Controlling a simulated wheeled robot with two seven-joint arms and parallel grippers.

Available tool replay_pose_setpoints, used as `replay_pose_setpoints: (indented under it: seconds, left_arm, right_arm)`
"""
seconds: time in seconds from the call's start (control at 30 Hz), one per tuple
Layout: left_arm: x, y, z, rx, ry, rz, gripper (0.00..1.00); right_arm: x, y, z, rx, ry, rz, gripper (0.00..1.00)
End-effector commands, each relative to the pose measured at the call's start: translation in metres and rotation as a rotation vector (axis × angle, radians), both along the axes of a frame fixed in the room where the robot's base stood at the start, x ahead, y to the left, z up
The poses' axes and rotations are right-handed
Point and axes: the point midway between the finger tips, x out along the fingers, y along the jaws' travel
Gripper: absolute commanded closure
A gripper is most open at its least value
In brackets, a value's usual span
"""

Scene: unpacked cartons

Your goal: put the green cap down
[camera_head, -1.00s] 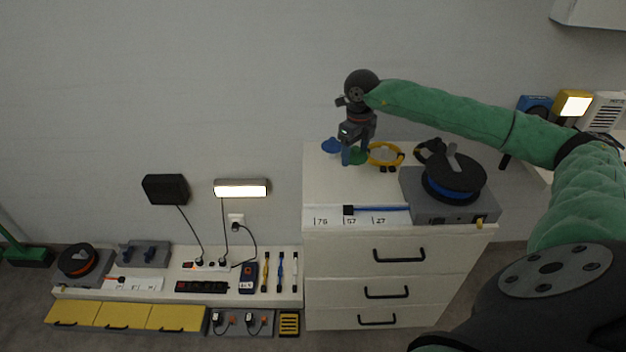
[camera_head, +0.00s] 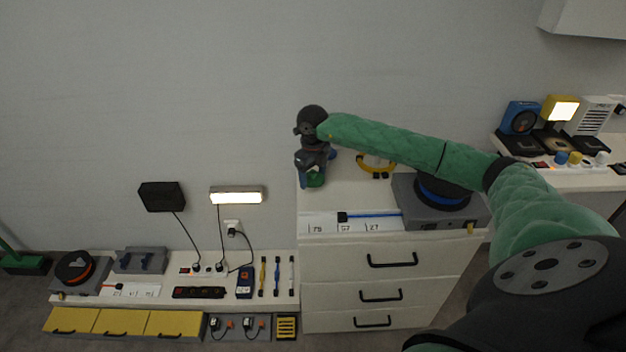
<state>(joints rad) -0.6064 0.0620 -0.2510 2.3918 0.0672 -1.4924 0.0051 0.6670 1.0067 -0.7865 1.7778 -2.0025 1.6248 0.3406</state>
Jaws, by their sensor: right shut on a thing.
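My right gripper (camera_head: 312,180) is over the left part of the white drawer cabinet's top (camera_head: 345,197). The gripper hides part of the cap. I cannot tell whether the cap touches the cabinet top. A blue piece (camera_head: 332,154) shows just behind the gripper, mostly hidden. My left gripper is not in view.
A yellow ring (camera_head: 376,171) lies right of the gripper. A grey spool stand (camera_head: 425,215) and a blue rod (camera_head: 373,216) on a numbered white card (camera_head: 320,227) are nearer the front edge. My right arm crosses above the cabinet. Bare top lies between card and gripper.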

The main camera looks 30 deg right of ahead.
Motion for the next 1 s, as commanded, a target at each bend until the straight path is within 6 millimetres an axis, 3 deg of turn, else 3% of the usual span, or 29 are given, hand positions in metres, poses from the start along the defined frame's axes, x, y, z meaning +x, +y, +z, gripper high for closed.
replay_pose_setpoints:
  seconds: [0.2,0.6,0.63,0.73,1.0]
  left_arm:
    - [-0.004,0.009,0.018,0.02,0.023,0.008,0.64]
    - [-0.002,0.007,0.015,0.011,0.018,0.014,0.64]
    - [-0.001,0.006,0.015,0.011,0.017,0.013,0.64]
    - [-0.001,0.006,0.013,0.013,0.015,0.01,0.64]
    - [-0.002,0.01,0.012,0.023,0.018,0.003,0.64]
  right_arm:
    - [-0.001,0.0,-0.024,0.001,0.002,0.0,0.54]
    - [-0.001,0.0,-0.028,0.0,0.001,0.0,0.54]
    - [-0.001,0.0,-0.028,0.0,0.001,0.0,0.29]
    - [-0.001,0.0,-0.028,0.0,0.001,0.0,0.11]
    - [-0.001,0.0,-0.027,0.0,0.001,0.0,0.11]
